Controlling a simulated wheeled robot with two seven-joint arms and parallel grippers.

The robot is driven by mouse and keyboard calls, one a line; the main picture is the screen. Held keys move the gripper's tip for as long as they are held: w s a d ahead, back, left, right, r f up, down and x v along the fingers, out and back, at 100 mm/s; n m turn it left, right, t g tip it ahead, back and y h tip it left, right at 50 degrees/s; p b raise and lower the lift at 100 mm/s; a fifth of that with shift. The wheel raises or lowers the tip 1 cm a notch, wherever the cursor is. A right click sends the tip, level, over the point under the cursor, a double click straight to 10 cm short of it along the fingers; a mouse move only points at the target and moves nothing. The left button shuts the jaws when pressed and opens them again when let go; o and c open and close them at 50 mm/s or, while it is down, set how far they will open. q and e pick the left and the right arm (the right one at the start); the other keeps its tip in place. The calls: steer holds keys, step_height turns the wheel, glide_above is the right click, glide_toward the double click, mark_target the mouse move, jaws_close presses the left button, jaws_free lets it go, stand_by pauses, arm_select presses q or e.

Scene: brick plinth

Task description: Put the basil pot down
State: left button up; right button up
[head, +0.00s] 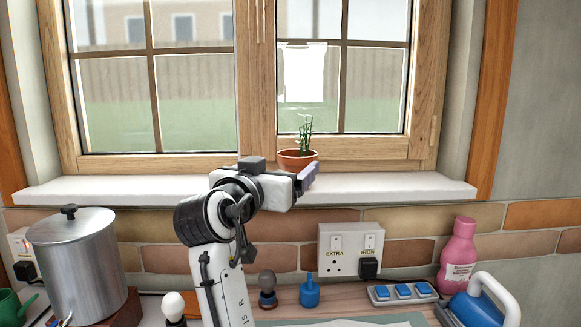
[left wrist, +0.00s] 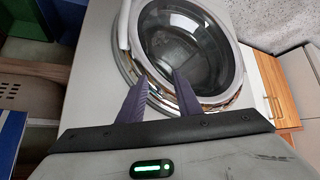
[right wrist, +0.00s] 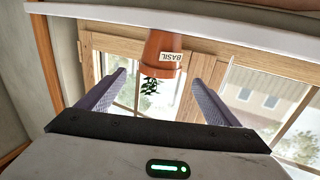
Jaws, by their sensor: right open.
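The basil pot (head: 297,160) is a small terracotta pot with a green plant, upright at the white window sill (head: 385,187), in front of the right window pane. Its lower part is hidden behind my right gripper (head: 307,182) in the head view. In the right wrist view, which is upside down, the pot (right wrist: 163,52) shows its BASIL label, and its base meets the sill. My right gripper (right wrist: 158,77) is open, one finger to each side of the pot, with gaps visible on both sides. My left gripper (left wrist: 160,84) is open and empty in front of a washing machine door.
A steel pot with a lid (head: 82,265) stands at the left. The sill is clear on both sides of the basil pot.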

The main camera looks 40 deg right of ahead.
steer(key=shift+v, duration=1.3)
